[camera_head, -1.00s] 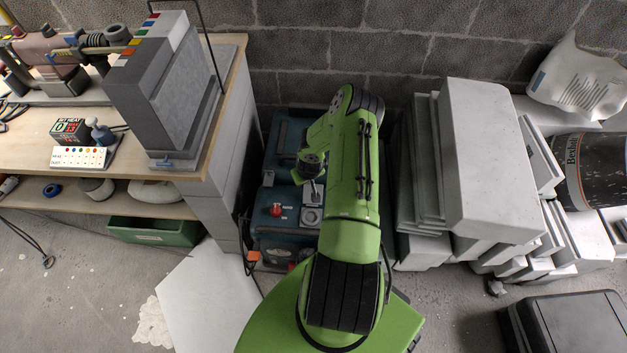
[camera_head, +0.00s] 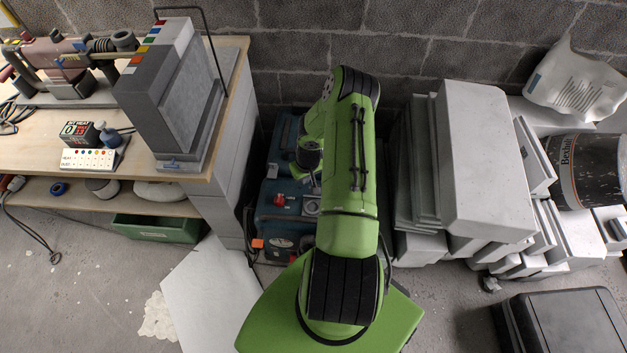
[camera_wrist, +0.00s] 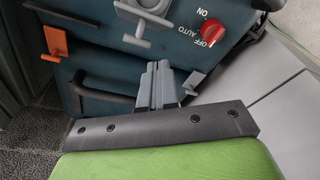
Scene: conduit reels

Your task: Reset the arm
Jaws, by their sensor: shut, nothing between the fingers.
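My green arm stretches forward from the bottom middle of the head view, bent at its upper end. My gripper (camera_wrist: 158,84) shows in the wrist view as two grey fingers held together, with nothing between them. It is in front of a dark teal machine (camera_wrist: 105,72) with a red OFF/AUTO/ON knob (camera_wrist: 212,31). I cannot tell how far the fingers are from its face. In the head view the same machine (camera_head: 275,222) stands behind and left of my arm, partly hidden by it.
A wooden workbench (camera_head: 45,136) with a grey block-shaped unit (camera_head: 165,100) stands at the left, a green bin (camera_head: 155,229) below. Pale slabs (camera_head: 485,160), a black drum (camera_head: 590,170) and a black case (camera_head: 565,325) fill the right. A white sheet (camera_head: 215,295) lies on the floor.

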